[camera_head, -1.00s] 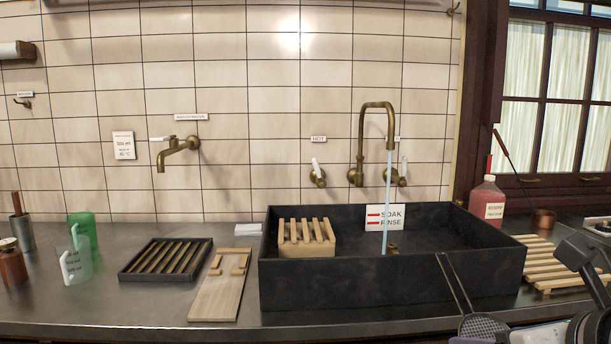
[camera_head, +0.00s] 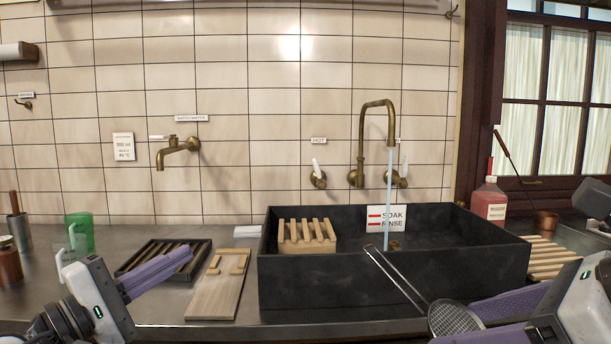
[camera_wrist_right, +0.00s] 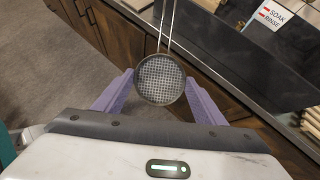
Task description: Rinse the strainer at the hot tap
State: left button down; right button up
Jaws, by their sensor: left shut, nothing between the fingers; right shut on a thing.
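The strainer (camera_head: 455,318), a round wire mesh with a long thin handle, is held by its mesh end in my right gripper (camera_head: 490,315). The handle points up and left, across the sink's front wall in the head view. In the right wrist view the mesh (camera_wrist_right: 160,79) sits between the purple fingers. The HOT-labelled tap handle (camera_head: 318,175) is on the wall, left of the brass spout (camera_head: 376,105). A water stream (camera_head: 388,195) runs from the spout into the dark sink (camera_head: 390,282). My left gripper (camera_head: 188,255) is shut and empty, over the slatted tray.
A dark slatted tray (camera_head: 205,245), wooden board (camera_head: 215,297) and green jug (camera_head: 80,230) stand left. A red bottle (camera_head: 489,200) and wooden slats (camera_head: 545,258) are right.

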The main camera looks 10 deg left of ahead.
aim_at(322, 185)
jog(key=i, duration=1.5)
